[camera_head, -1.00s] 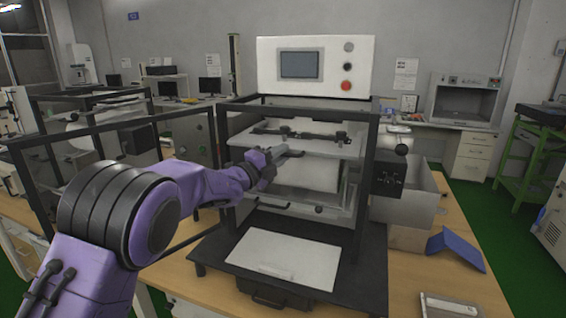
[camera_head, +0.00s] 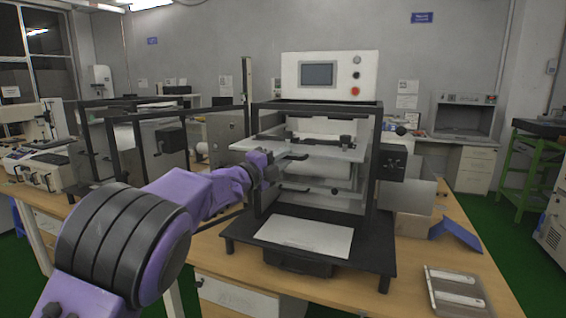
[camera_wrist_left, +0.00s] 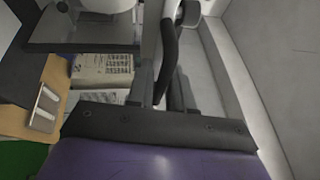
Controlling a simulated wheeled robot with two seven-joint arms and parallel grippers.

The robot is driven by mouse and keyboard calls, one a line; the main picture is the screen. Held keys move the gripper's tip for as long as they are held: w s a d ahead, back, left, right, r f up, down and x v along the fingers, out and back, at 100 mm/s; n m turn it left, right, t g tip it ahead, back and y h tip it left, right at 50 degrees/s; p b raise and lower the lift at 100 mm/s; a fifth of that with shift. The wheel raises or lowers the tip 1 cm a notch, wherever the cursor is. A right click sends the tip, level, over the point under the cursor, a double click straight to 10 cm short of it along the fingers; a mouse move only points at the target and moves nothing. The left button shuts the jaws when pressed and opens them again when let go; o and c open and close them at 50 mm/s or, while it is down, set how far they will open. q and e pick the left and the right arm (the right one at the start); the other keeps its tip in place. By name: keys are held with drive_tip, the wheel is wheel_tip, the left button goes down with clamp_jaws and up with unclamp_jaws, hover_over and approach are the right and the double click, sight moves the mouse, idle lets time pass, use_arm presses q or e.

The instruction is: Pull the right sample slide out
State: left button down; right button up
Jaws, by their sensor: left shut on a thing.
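The right test machine (camera_head: 331,76) is a black-framed unit with a white control panel, a screen and a red button. Its white sample slide (camera_head: 330,151) is a flat plate in the upper bay, its left front corner projecting past the left post. My left gripper (camera_head: 278,164) is at the slide's front edge. In the left wrist view, its two grey fingers are on either side of a black bar (camera_wrist_left: 168,60), and the gripper is shut on it. The exact contact is hidden in the head view. My right gripper is out of view.
A white sheet (camera_head: 305,236) lies on the machine's black base. A similar black-framed machine (camera_head: 150,150) stands to the left. A cardboard box (camera_head: 413,226), a blue folded piece (camera_head: 456,236) and a tray with white strips (camera_head: 455,290) are on the right table.

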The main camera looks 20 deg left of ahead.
use_arm(q)
drive_tip(key=shift+s+r, duration=0.2)
drive_tip(key=shift+r, duration=0.05)
drive_tip(key=c, duration=1.2)
unclamp_jaws()
drive_tip(key=shift+c, duration=0.2)
drive_tip(key=shift+o, duration=0.4)
drive_tip(key=shift+s, duration=0.1)
drive_tip(key=b+v, duration=0.4)
drive_tip(key=v, duration=0.6)
drive_tip(key=shift+s+b, duration=0.25)
drive_tip(key=shift+b, duration=0.05)
drive_tip(key=shift+a+f, duration=0.1)
